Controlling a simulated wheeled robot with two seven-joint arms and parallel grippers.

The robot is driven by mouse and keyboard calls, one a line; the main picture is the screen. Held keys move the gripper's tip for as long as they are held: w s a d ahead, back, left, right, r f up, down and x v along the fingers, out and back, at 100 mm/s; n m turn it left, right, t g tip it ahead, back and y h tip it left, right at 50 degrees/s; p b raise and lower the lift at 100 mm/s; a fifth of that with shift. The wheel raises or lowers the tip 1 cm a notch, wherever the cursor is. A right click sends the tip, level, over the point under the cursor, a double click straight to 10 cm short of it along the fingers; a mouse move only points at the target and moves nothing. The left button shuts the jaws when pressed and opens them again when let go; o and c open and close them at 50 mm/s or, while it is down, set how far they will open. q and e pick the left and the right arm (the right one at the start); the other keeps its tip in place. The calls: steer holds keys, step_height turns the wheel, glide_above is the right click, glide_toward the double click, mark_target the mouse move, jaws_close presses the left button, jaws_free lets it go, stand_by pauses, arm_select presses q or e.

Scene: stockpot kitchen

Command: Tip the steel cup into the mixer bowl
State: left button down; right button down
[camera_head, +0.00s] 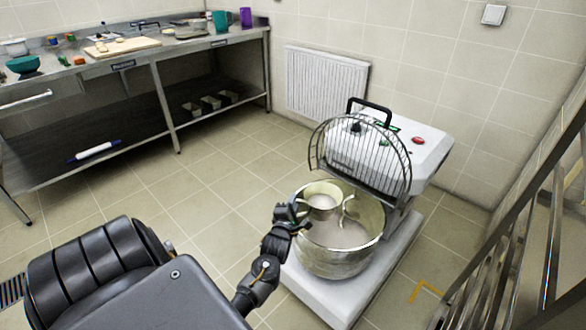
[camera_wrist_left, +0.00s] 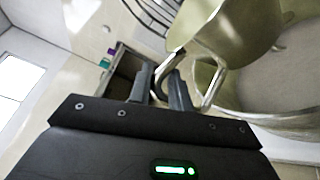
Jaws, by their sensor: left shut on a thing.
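The steel cup (camera_head: 322,197) is over the left part of the mixer bowl, its open mouth showing to the head view. In the left wrist view the cup (camera_wrist_left: 228,35) is at the top right, with its curved handle (camera_wrist_left: 205,88) running down to the fingers. My left gripper (camera_head: 296,214) is shut on the cup's handle; its fingers also show in the left wrist view (camera_wrist_left: 165,85). The mixer bowl (camera_head: 338,258) is a wide steel bowl with pale contents visible inside. It also shows in the left wrist view (camera_wrist_left: 290,75). My right gripper is not in view.
The mixer (camera_head: 405,150) stands behind the bowl on a white base (camera_head: 385,285); its wire guard (camera_head: 358,155) is raised. A metal rail (camera_head: 530,235) is on the right. A steel worktable (camera_head: 165,52) with utensils is at the back left. The floor between is clear.

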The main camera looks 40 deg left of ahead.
arm_select(q)
steer(key=shift+a+f, duration=0.2)
steer(key=shift+a, duration=0.1)
steer(key=shift+d+r, duration=0.1)
steer(key=shift+d, duration=0.05)
